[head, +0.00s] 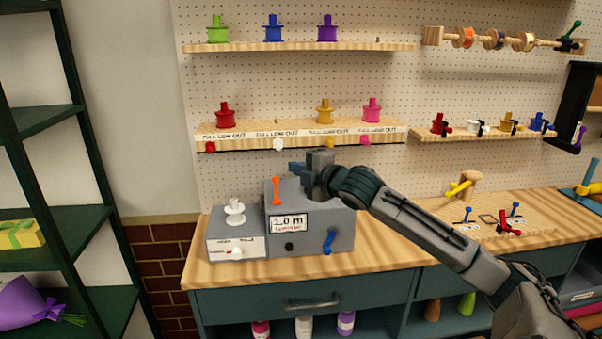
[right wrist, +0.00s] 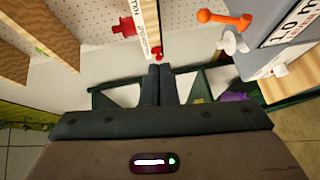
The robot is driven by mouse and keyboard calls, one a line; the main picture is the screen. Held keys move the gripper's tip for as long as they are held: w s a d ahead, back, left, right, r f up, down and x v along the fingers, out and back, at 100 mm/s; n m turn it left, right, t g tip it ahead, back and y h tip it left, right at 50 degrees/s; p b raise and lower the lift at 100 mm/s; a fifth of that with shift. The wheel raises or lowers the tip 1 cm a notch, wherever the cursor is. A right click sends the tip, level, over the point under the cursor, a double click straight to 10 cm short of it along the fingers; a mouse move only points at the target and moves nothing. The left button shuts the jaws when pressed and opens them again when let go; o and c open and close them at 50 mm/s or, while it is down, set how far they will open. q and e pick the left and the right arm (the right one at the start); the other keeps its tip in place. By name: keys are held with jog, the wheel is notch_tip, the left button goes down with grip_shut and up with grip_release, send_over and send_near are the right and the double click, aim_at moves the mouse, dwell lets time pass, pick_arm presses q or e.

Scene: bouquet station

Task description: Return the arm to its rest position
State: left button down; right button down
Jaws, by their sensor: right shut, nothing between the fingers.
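My right arm (head: 430,230) reaches in from the lower right in the head view. Its gripper (head: 298,169) is held above the top of the grey box with the "1.0 m" label (head: 337,229), in front of the pegboard. In the right wrist view the two dark fingers (right wrist: 158,70) lie together with nothing between them. Whether the gripper touches the box top cannot be told. My left gripper is not in view.
An orange lever (head: 276,190) stands by the gripper, and a white spool (head: 235,212) sits on the smaller box. Shelves with coloured spools (head: 225,116) hang behind. Right of the box, the wooden bench (head: 390,252) has bare room. A dark green rack (head: 75,150) stands left.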

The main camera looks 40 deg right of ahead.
jog(key=shift+s+d+r, duration=0.15)
jog(key=shift+s+r, duration=0.05)
jog(key=shift+s, duration=0.3)
jog(key=shift+r, duration=0.1)
jog(key=shift+s, duration=0.1)
